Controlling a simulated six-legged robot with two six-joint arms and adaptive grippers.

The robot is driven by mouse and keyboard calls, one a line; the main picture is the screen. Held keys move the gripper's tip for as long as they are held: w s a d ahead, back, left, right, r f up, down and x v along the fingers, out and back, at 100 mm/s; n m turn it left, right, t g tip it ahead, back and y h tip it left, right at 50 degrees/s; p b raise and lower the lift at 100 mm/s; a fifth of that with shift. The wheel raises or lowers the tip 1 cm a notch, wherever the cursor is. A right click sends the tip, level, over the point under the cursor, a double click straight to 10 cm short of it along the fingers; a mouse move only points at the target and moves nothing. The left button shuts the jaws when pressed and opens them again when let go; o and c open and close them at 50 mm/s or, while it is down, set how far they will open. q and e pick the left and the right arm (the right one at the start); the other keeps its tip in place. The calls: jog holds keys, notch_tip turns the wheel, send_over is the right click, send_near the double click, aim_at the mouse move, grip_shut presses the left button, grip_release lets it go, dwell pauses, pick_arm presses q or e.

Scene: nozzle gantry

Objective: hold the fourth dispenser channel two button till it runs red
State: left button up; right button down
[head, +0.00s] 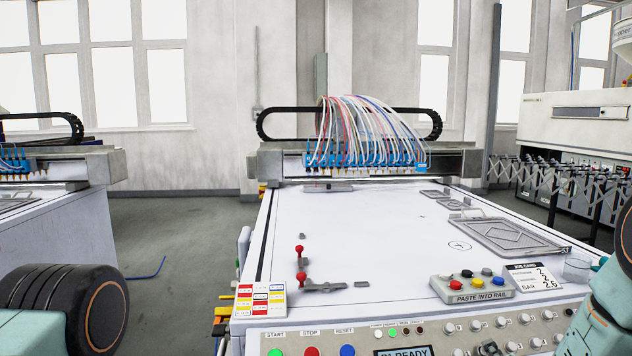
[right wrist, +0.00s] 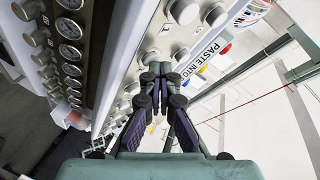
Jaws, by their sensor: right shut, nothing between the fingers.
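The control panel (head: 360,334) runs along the front edge of the white table, with rows of pale round knobs or buttons (head: 500,321) at its right. I cannot tell which is the fourth dispenser's channel two button. My right gripper (right wrist: 160,78) is shut and empty, its dark fingertips close to the panel's pale round controls (right wrist: 183,11) in the right wrist view; contact is unclear. A dark tip (head: 490,348) of it shows at the panel's lower edge in the head view. Blue dispenser nozzles (head: 365,158) with coloured tubes hang from the gantry. My left gripper is out of view.
A grey box with coloured buttons, marked PASTE INTO RAIL (head: 472,288), stands beside a job card (head: 530,276) and a clear cup (head: 577,266). Red-knobbed clamps (head: 301,278) stand at the table's left. A display (head: 403,351) reads READY. Gauges (right wrist: 70,28) line the panel.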

dwell(0.4)
jog(key=shift+s+r+p, duration=0.55)
jog(key=shift+r+p, duration=0.25)
jog(key=shift+p, duration=0.05)
jog(key=s+r+p, duration=0.2)
jog(key=p, duration=0.1)
jog(key=r+p, duration=0.1)
jog(key=r, duration=0.1)
jog(key=shift+s+d, duration=0.15)
jog(key=shift+s, duration=0.25)
